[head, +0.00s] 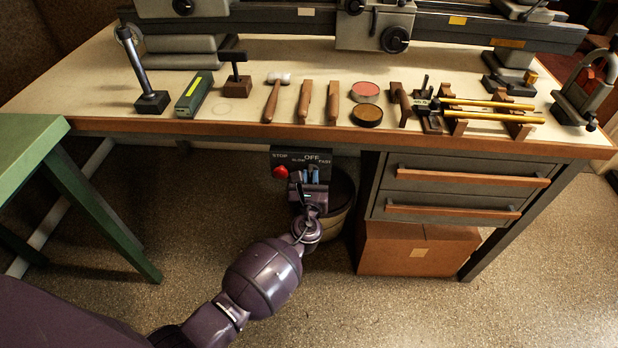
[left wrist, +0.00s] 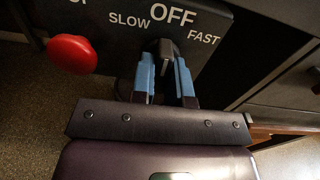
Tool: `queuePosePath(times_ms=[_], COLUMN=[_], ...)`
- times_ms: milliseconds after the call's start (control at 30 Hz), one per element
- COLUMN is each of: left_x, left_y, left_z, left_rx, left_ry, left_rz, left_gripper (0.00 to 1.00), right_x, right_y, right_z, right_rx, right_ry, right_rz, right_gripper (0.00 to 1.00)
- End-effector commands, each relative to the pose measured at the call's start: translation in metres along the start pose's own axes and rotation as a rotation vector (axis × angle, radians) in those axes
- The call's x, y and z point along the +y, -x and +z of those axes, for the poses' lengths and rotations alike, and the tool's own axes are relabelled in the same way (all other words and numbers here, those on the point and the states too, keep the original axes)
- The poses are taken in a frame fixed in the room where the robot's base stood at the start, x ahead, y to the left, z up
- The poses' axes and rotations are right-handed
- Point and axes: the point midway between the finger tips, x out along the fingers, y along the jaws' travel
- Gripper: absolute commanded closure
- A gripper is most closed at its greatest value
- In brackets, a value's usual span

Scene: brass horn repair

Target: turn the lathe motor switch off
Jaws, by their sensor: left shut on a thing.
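The lathe motor switch panel (head: 318,152) is a dark box under the front edge of the bench, labelled STOP, SLOW, OFF and FAST. The left wrist view shows its face (left wrist: 225,60) close up. My left gripper (head: 304,177) is at the panel, below the OFF label. In the left wrist view its blue fingers (left wrist: 166,78) are shut on the dark switch lever (left wrist: 163,50), which stands between SLOW and FAST, just under OFF. The lever's exact angle is partly hidden by the fingers. My right gripper is not in view.
A red stop button (head: 280,172) sticks out left of the lever; it also shows in the left wrist view (left wrist: 72,54). Drawers (head: 460,178) stand to the right, with a cardboard box (head: 415,250) below. A round bin (head: 340,205) stands behind my gripper. A green table (head: 30,150) is at left.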

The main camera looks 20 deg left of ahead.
Motion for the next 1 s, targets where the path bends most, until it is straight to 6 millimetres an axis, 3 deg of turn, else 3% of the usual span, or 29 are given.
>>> queuePosePath(times_ms=[567,600,767,1000], left_x=[0.0002,0.0002,0.0002,0.0000], left_y=[0.0002,0.0002,0.0002,0.0003], left_z=[-0.0007,-0.0007,-0.0006,-0.0003], left_rx=[0.001,0.001,0.001,0.000], left_ry=[-0.043,-0.043,-0.042,-0.042], left_rz=[0.000,0.000,0.000,0.000], left_gripper=[1.00,0.84,0.60,0.60], right_x=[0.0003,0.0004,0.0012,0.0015], right_y=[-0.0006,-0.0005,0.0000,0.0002], right_z=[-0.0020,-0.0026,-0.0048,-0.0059], right_rx=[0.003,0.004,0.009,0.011], right_ry=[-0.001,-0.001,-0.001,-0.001], right_rz=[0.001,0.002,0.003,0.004], right_gripper=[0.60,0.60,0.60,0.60])
